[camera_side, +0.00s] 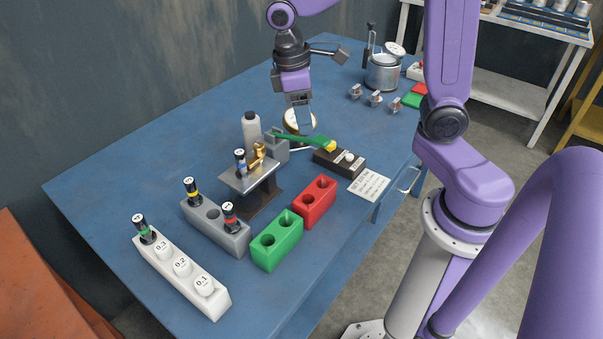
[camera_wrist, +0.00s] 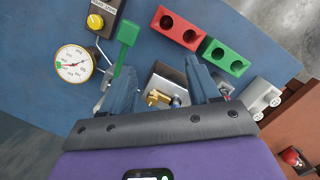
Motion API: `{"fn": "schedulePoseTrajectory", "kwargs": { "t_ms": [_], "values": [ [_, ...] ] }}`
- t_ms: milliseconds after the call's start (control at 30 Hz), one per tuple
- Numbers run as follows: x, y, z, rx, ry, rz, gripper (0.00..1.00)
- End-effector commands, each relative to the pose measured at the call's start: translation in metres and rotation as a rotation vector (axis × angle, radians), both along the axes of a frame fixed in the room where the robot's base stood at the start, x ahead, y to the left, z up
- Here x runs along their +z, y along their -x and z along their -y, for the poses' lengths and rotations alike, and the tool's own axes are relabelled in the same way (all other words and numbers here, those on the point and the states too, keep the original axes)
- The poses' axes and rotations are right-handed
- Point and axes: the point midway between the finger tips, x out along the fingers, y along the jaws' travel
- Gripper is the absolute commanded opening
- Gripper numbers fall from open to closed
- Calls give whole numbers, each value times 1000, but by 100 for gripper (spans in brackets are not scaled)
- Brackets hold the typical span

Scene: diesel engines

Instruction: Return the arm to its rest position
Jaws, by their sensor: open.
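My gripper (camera_side: 302,118) is up over the blue table, in front of the dial gauge in the side view. In the wrist view its two fingers (camera_wrist: 160,75) stand wide apart with nothing held between them. Through the gap I see a metal test stand (camera_wrist: 160,82) with a brass fitting, farther below. In the side view the stand (camera_side: 240,180) holds a dark-capped injector with a blue band (camera_side: 240,161). The gripper looks clear of the bench items, though its exact height is hard to tell.
The green lever (camera_side: 305,140), gauge (camera_wrist: 73,62), dark knob box (camera_side: 340,163) and bottle (camera_side: 251,132) are near the gripper. Red (camera_side: 314,202), green (camera_side: 277,240), grey (camera_side: 215,228) and white (camera_side: 180,276) blocks fill the front. The table's left is clear.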

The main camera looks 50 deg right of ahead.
Motion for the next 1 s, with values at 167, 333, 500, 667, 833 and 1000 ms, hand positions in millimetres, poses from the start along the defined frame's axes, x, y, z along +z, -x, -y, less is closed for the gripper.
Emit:
{"fn": "schedulePoseTrajectory", "kwargs": {
  "t_ms": [167, 333, 500, 667, 833, 1000],
  "values": [
    [1, 46, -18, 113, -37, 39, 61],
    [-2, 91, -28, 213, -77, 68, 61],
    [-6, 135, -29, 312, -122, 90, 61],
    [-11, 168, -26, 386, -157, 101, 61],
    [-14, 185, -23, 426, -178, 106, 61],
    [-15, 188, -23, 433, -183, 107, 61]
  ]
}}
